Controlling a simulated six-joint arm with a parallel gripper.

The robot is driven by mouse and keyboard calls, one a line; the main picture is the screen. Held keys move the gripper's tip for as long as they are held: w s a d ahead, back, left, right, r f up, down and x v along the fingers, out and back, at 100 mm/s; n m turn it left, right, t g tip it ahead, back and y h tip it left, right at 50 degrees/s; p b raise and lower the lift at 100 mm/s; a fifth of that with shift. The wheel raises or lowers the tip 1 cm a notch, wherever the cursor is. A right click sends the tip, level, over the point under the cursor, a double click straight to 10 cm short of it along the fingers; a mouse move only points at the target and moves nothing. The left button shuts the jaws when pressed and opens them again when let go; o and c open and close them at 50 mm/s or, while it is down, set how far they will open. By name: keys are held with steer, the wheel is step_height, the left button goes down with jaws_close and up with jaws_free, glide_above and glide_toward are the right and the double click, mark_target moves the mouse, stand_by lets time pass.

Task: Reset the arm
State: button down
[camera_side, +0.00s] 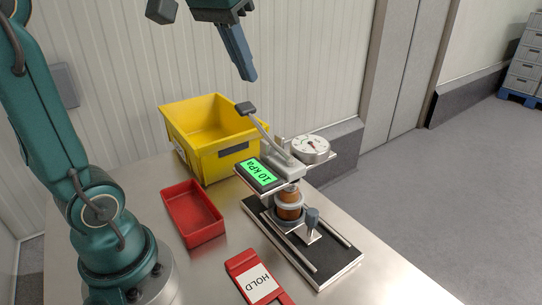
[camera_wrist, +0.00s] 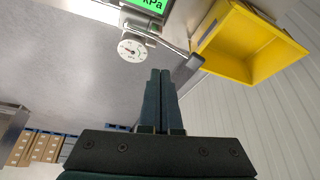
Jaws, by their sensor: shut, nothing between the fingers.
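My gripper (camera_side: 249,73) hangs in the air above the work table, its dark blue fingers shut with nothing between them. In the wrist view its fingers (camera_wrist: 160,73) lie together, pointing toward the pressing device. In the side view the fingertips are above the device's lever (camera_side: 252,118), with a visible gap between them. The device has a dial gauge (camera_side: 310,149), a green display (camera_side: 261,176) reading 10 kPa, and an amber-brown piece (camera_side: 289,206) under its head. The dial gauge also shows in the wrist view (camera_wrist: 132,48).
A yellow bin (camera_side: 225,150) stands behind the device to the left. A red tray (camera_side: 193,213) and a red HOLD sign (camera_side: 259,284) are on the steel table (camera_side: 190,275). The device sits on a black base with rails (camera_side: 335,262). Stacked crates (camera_side: 525,60) are far right.

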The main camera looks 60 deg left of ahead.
steer(key=s+d+f+m, duration=0.1)
steer(key=s+d+f, duration=0.2)
steer(key=f, duration=0.3)
steer(key=s+d+f+m+h, duration=0.1)
steer(key=s+d+f+m, duration=0.1)
steer(key=s+d+f, duration=0.2)
step_height(320, 180, down, 4)
steer(key=s, duration=0.2)
steer(key=shift+s+r+t, duration=0.25)
steer(key=shift+s+t, duration=0.05)
steer(key=shift+t, duration=0.1)
